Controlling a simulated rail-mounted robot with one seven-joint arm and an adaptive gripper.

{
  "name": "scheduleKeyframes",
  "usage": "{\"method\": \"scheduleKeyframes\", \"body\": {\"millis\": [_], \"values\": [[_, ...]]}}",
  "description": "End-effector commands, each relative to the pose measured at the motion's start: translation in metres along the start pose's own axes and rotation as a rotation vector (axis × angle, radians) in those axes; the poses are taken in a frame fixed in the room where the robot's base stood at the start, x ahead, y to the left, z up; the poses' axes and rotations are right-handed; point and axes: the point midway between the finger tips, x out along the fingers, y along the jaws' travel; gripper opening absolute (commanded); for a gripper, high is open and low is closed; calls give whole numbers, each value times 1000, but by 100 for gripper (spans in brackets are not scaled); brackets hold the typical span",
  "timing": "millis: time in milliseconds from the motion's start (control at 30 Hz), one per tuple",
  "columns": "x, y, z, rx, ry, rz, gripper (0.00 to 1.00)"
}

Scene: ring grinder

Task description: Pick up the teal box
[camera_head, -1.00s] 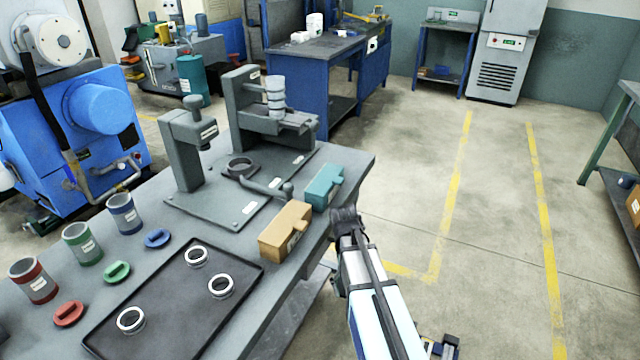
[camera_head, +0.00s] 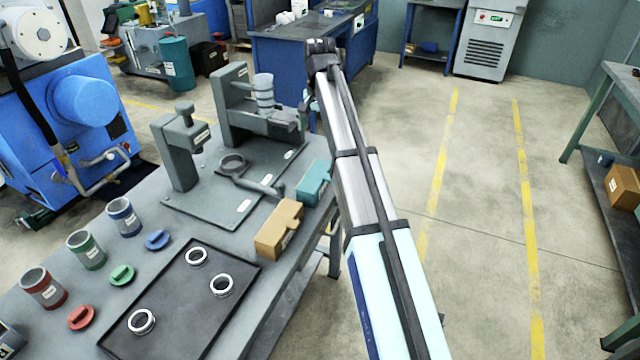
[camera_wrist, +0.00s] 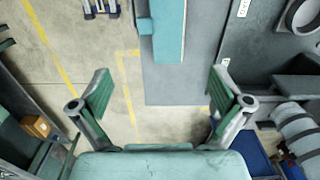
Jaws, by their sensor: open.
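The teal box (camera_head: 313,183) sits on the grey bench near its right edge, beside the tan box, in the head view. In the wrist view the teal box (camera_wrist: 169,32) is at the top centre, with a small tab on its left side. My gripper (camera_wrist: 160,88) is open and empty, its two fingers wide apart. The box lies ahead of the fingertips in that view, not between them. In the head view my arm rises past the right of the box, and the fingers are hard to make out.
The tan box (camera_head: 279,228) stands close in front of the teal box. A grey press fixture (camera_head: 180,150) and a stand with stacked rings (camera_head: 265,95) are behind and left. A black tray (camera_head: 180,300) holds rings. Floor right of the bench is clear.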

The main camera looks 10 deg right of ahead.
Motion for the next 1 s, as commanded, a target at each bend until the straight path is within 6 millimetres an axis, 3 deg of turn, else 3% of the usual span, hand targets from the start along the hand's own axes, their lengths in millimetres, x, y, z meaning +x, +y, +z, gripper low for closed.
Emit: {"method": "scheduleKeyframes", "body": {"millis": [500, 1000], "values": [[94, 2, 2, -2, -3, 2, 100], [128, 1, 1, -2, -2, 2, 100]]}}
